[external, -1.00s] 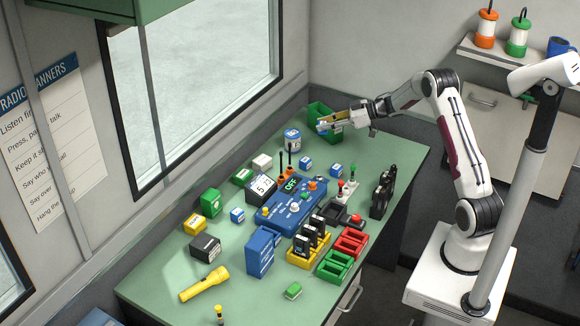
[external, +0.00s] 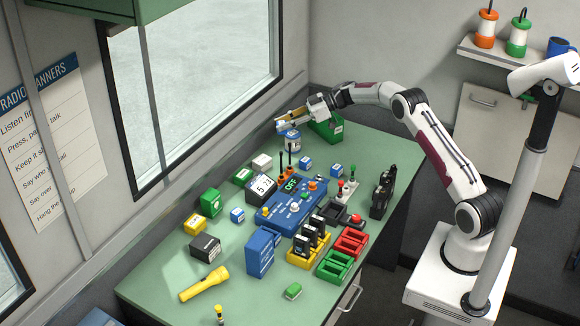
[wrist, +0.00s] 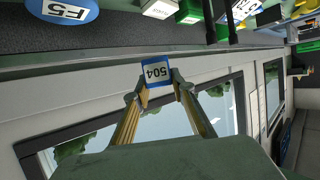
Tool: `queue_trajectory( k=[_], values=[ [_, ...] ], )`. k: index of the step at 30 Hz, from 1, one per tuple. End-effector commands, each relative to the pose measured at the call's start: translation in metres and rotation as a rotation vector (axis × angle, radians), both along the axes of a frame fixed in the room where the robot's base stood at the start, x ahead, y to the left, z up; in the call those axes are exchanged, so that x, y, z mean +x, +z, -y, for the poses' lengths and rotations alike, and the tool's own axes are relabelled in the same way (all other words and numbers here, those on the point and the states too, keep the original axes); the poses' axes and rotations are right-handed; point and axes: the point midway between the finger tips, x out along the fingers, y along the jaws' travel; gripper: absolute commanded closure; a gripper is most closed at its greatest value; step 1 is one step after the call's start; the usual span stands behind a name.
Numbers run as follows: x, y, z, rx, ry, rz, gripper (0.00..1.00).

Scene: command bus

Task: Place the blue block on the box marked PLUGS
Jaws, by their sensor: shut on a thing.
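My gripper (external: 281,126) is shut on a blue block with a white label reading 504, seen between the fingertips (wrist: 160,88) in the wrist view, where the block (wrist: 156,61) is plain. In the external view my gripper is raised at the far end of the green table, near the blue-and-white can (external: 291,142).
A green bin (external: 327,128) stands at the far end. A blue console (external: 291,210) with two upright antennas fills the middle. Other small blue-and-white blocks (external: 238,215) lie about. A yellow flashlight (external: 204,285) lies near the front. The window wall borders the left side.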

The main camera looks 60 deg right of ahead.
Motion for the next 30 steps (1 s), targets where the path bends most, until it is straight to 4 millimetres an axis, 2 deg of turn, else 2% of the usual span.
queue_trajectory(
  k=[6, 15, 21, 30],
  values=[
    [0.022, 0.001, -0.026, -0.001, 0.051, 0.002, 0.97],
    [0.042, 0.003, -0.056, -0.001, 0.098, 0.002, 0.97],
    [0.048, 0.003, -0.066, 0.001, 0.112, 0.001, 0.97],
    [0.048, 0.003, -0.067, 0.0, 0.113, 0.0, 0.97]
  ],
)
